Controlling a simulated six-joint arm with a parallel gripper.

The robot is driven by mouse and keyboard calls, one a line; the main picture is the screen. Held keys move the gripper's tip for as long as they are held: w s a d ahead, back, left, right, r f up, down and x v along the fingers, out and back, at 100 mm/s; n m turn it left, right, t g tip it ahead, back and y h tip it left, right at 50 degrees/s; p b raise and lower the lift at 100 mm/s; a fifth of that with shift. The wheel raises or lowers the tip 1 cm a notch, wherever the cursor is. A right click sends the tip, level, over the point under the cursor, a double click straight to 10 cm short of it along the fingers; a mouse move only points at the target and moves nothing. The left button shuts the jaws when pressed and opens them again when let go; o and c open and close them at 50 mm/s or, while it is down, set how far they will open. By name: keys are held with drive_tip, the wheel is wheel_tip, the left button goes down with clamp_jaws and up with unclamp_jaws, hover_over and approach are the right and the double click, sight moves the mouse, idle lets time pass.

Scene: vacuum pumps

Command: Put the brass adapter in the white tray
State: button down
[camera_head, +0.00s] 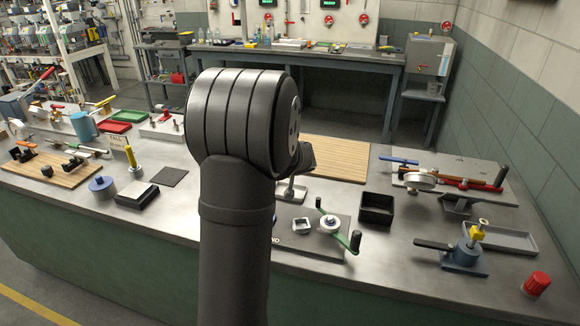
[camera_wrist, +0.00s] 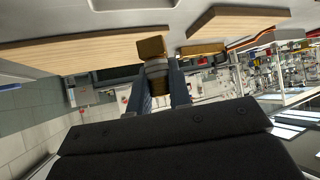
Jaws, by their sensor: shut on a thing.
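In the wrist view my gripper (camera_wrist: 160,82) has its two dark fingers closed on a brass-coloured piece with a grey ring, which I take for the brass adapter (camera_wrist: 152,47). Its brown-gold end points away from the fingers, toward the table surface at the top of this view.
Right of my arm are a plate with a green crank (camera_head: 353,241), a black bin (camera_head: 377,208), a blue valve (camera_head: 464,255) and a grey tray (camera_head: 512,239). A wooden board (camera_head: 340,160) lies behind. Several tools crowd the left side.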

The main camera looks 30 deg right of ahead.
drive_tip(key=shift+f, duration=2.5)
drive_tip(key=shift+f, duration=0.75)
drive_tip(key=shift+f, duration=0.25)
drive_tip(key=c, duration=1.3)
unclamp_jaws()
drive_tip(key=shift+o, duration=0.2)
drive_tip(key=shift+s+r, duration=0.1)
drive_tip(key=v, duration=1.7)
drive_tip(key=shift+r, duration=0.1)
drive_tip(key=shift+c, duration=0.2)
